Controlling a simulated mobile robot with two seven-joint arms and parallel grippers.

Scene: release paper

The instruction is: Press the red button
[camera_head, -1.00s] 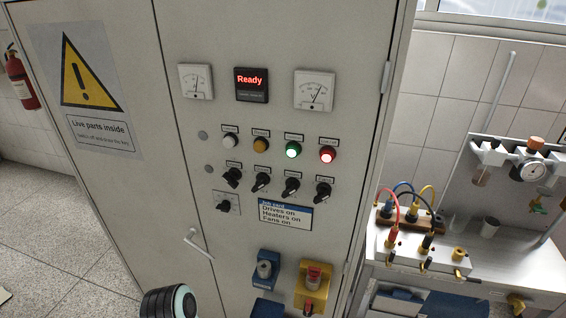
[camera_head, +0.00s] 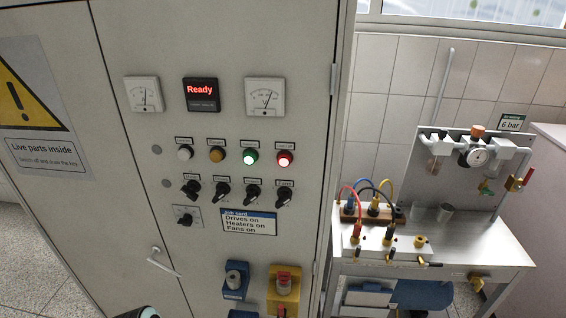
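A lit red button (camera_head: 284,159) sits at the right end of a row of round buttons on the grey cabinet (camera_head: 300,110). To its left in the row are a lit green button (camera_head: 250,157), an amber one (camera_head: 217,155) and a white one (camera_head: 185,153). Below the row are several black rotary switches (camera_head: 253,192). A rounded dark part of my own body shows at the bottom edge. Neither gripper is visible.
A display reading "Ready" (camera_head: 202,95) sits between two dial meters. A yellow box with a red top (camera_head: 284,288) and a blue socket (camera_head: 236,280) are low on the cabinet. A workbench (camera_head: 470,250) with cables and a gauge stands at right.

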